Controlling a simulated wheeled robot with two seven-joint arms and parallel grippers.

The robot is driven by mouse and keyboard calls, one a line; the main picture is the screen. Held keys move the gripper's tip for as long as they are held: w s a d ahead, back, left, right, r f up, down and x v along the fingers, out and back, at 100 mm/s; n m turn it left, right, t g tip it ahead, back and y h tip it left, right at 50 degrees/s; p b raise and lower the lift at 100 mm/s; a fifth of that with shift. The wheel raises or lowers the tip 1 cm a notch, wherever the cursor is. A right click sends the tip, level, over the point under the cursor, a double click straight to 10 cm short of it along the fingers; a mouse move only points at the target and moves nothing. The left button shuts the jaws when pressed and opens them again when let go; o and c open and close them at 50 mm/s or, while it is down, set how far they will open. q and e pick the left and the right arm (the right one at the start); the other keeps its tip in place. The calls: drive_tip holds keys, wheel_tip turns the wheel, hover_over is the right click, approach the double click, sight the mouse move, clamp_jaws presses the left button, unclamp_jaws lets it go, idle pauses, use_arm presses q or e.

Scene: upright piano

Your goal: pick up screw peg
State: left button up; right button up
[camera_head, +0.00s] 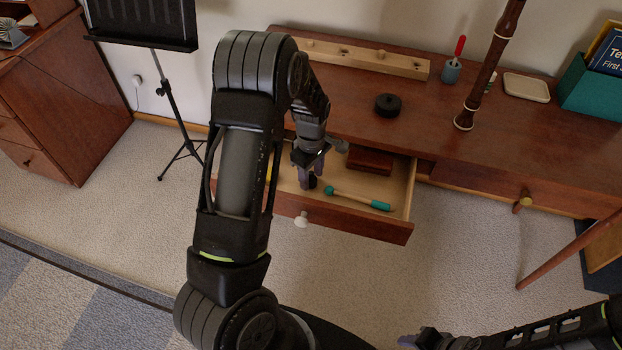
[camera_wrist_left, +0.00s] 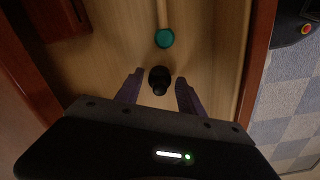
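A small dark peg (camera_wrist_left: 159,80) with a rounded head is in the open drawer (camera_head: 376,226); I take it to be the screw peg. In the left wrist view it lies between the two spread purple-grey fingers of my left gripper (camera_wrist_left: 159,84), with a gap on each side. In the head view my left gripper (camera_head: 309,178) reaches down into the drawer and mostly hides the peg. My right gripper (camera_head: 410,341) shows only partly at the bottom edge, away from the desk.
A teal-ended tool (camera_head: 358,199) lies in the drawer to the right, and a red-brown box (camera_head: 370,159) sits at its back.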

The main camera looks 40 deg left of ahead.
sight(311, 173)
use_arm(q)
clamp_jaws()
idle(0.4)
wheel_tip(311, 173, up, 10)
drive_tip(key=shift+r, duration=0.1)
idle(0.4)
idle(0.5)
